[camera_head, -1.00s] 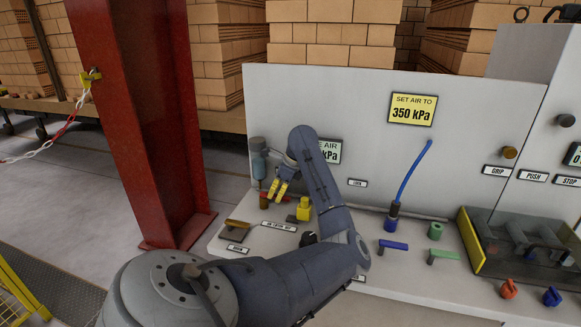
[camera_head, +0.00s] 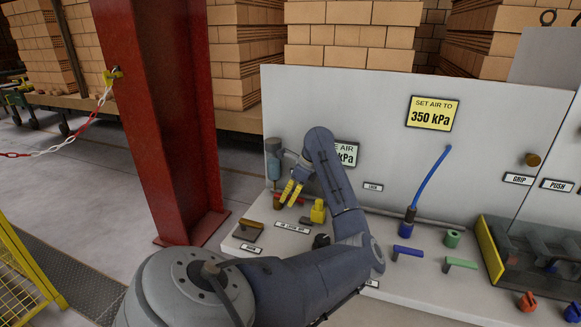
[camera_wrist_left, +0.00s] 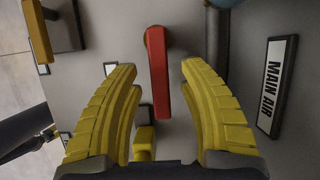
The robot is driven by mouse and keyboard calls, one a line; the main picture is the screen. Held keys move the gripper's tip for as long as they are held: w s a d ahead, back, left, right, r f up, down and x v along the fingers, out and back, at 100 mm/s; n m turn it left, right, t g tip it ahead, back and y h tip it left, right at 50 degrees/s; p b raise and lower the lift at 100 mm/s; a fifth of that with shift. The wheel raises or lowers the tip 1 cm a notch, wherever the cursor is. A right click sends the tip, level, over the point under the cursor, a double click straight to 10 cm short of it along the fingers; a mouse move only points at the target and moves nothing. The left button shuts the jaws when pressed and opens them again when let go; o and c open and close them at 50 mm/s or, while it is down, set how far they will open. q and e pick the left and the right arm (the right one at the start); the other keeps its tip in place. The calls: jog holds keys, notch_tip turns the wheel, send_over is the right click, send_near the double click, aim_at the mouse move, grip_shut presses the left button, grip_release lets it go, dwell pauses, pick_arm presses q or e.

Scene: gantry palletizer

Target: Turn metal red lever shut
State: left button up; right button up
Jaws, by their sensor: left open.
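The red lever (camera_wrist_left: 157,75) shows in the left wrist view as a straight bar on a round pivot against the grey panel. It lies between the two yellow fingers of my left gripper (camera_wrist_left: 160,95), with a gap on each side. My left gripper is open and also shows in the head view (camera_head: 291,192), at the left end of the console. There the fingers and hand mostly hide the lever, and only a bit of red shows beside them. My right gripper is not in view.
A yellow block (camera_head: 318,211) stands close to the right of the fingers. A brown-handled lever (camera_head: 249,230) sits nearer the console's front left. A MAIN AIR plate (camera_wrist_left: 278,85) is beside the lever. A red column (camera_head: 165,120) stands left of the console.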

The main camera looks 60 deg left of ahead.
pick_arm(q)
jog(key=v, duration=1.2)
dwell(0.3)
